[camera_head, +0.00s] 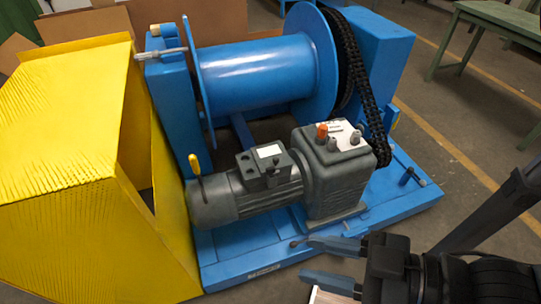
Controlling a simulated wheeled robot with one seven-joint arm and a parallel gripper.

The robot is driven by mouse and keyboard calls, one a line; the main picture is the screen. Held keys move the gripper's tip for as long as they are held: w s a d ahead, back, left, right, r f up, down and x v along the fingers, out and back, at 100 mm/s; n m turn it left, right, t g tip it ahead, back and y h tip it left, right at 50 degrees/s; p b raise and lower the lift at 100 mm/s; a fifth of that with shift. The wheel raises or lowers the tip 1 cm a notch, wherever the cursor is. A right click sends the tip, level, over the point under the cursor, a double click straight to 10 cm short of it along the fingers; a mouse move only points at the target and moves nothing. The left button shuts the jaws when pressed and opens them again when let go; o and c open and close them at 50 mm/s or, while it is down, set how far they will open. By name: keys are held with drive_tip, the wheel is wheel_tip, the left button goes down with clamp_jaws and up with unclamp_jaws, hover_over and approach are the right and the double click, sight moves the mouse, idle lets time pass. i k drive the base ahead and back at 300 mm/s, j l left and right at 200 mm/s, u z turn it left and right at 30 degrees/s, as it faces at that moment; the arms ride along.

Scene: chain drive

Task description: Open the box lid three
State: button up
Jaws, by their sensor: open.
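My gripper (304,260) is at the lower right, in front of the blue machine base. Its two fingers are apart and nothing shows between them. A large yellow box-like cover (60,110) with a ribbed surface stands at the left, its open side towards the machine. I cannot tell which part is lid three. A small pale, brown-edged piece (328,297) shows under my gripper at the bottom edge, mostly cut off or hidden.
The blue machine has a drum (255,75), a black chain (360,85), a grey gear motor (255,190) and a base frame (410,196). Cardboard (215,20) stands behind. A green table (500,18) is at the upper right. Floor (470,105) at the right is clear.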

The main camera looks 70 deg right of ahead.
sight(275, 154)
drive_tip(key=l+z, duration=0.15)
drive_tip(key=z, duration=0.3)
drive_tip(key=l+z, duration=0.2)
drive_tip(key=z, duration=0.2)
drive_tip(key=l+z, duration=0.2)
drive_tip(key=z, duration=0.25)
